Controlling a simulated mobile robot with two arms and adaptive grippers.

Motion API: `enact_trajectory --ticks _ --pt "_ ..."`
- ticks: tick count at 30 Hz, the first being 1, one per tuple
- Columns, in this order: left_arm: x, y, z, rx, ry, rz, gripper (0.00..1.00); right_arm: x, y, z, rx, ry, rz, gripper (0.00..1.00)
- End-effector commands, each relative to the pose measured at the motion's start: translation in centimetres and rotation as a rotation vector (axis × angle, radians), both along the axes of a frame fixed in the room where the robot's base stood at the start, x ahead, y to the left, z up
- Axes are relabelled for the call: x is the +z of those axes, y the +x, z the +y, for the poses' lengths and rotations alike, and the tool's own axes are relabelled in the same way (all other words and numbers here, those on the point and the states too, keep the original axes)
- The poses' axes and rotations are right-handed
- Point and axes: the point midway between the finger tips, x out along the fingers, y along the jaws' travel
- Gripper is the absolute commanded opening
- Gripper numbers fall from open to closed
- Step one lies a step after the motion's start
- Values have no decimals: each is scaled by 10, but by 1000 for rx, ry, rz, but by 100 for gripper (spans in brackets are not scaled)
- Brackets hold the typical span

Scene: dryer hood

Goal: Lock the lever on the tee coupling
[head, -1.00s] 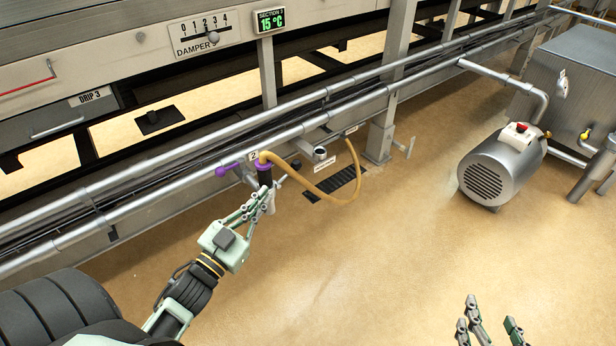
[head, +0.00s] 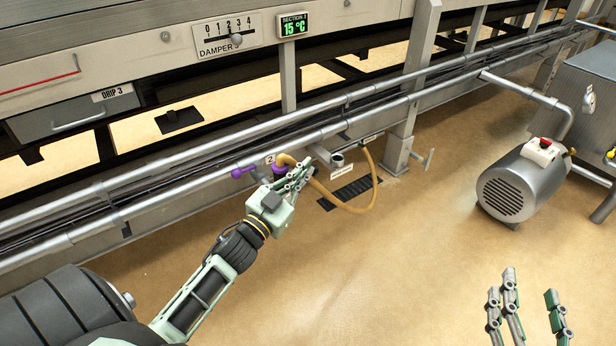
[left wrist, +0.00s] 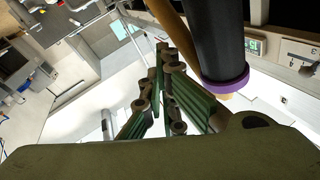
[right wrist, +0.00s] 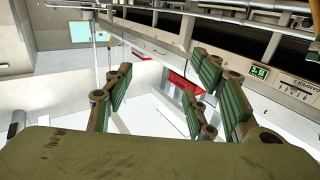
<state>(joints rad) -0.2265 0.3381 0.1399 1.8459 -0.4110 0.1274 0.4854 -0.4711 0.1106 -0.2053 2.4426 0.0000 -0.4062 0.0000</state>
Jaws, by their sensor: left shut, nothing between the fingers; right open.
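In the left wrist view a black tube with a purple ring (left wrist: 226,84) stands right beside the fingers; contact cannot be told. My right gripper (head: 526,285) is open and empty above bare floor.
Long metal pipes (head: 190,178) run along the frame behind the coupling. An open pipe stub (head: 337,160) and a dark floor grate (head: 350,192) lie to the right. A motor (head: 512,185) stands farther right. The floor in front is clear.

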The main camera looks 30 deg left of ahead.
Motion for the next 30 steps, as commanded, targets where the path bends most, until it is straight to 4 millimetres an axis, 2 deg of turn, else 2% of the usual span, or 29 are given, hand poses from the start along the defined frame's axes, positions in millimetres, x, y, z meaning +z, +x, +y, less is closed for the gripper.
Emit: enact_trajectory --ticks 1,6,12,18,30 --pt "-7 3 1 1 -1 3 0 8 1 2 3 13 -49 51" --pt "-15 15 4 1 0 2 0 41 -1 6 13 55 -209 51" --pt "-21 25 6 1 0 2 0 69 -8 7 20 91 -344 51" --pt "-23 29 7 0 0 2 0 80 -12 8 23 107 -400 51" --pt "-23 29 7 0 0 3 0 81 -12 8 23 106 -399 51"
